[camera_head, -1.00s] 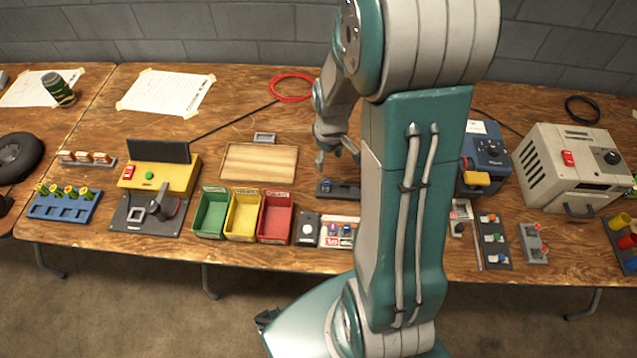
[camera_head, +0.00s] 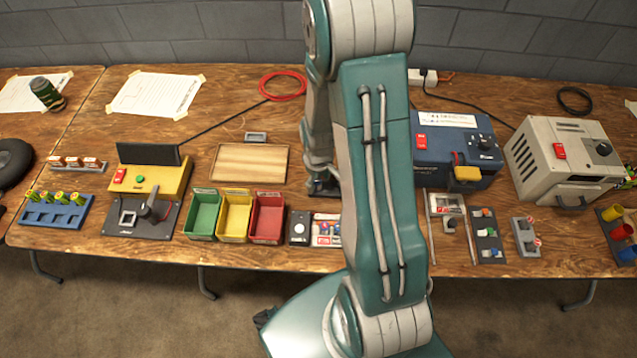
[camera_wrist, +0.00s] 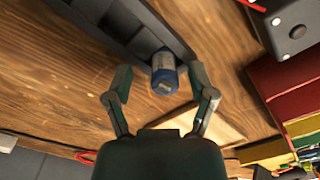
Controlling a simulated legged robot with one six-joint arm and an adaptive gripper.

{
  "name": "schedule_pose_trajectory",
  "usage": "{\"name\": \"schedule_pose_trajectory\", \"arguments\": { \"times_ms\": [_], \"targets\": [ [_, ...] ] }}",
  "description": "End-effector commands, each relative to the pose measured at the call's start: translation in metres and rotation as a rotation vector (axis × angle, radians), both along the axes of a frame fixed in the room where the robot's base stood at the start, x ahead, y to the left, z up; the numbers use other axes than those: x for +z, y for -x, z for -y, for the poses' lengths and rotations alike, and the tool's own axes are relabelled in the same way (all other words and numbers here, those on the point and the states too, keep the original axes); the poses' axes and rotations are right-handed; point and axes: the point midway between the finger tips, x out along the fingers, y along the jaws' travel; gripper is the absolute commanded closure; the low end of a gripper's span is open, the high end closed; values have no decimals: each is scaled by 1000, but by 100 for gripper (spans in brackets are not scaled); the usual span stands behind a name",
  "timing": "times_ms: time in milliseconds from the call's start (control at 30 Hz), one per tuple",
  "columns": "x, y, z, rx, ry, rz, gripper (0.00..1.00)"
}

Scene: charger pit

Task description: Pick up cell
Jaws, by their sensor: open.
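A cell (camera_wrist: 164,80), a short cylinder with a blue band and a pale silvery end, sits at the end of a dark slotted holder (camera_wrist: 128,25) in the wrist view. My gripper (camera_wrist: 160,84) is open, with one finger on each side of the cell in the picture. I see a gap between each finger and the cell. In the head view, the holder (camera_head: 323,190) shows only in part behind my arm, and the cell cannot be made out there.
Green, yellow and red bins (camera_head: 236,214) stand left of my arm, before a wooden board (camera_head: 249,163). A blue box (camera_head: 455,150) and a beige box (camera_head: 567,163) stand to the right. A blue rack (camera_head: 55,214) holds several cells at far left.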

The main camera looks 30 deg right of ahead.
Motion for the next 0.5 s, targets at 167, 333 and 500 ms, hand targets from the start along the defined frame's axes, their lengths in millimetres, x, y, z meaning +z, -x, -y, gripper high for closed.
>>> {"name": "schedule_pose_trajectory", "arguments": {
  "times_ms": [167, 333, 500],
  "targets": [
    [0, 0, -1, 1, 0, 0, 82],
    [0, 0, 0, 0, 0, -1, 100],
    [0, 0, 0, 0, -1, -1, 100]
  ]
}}
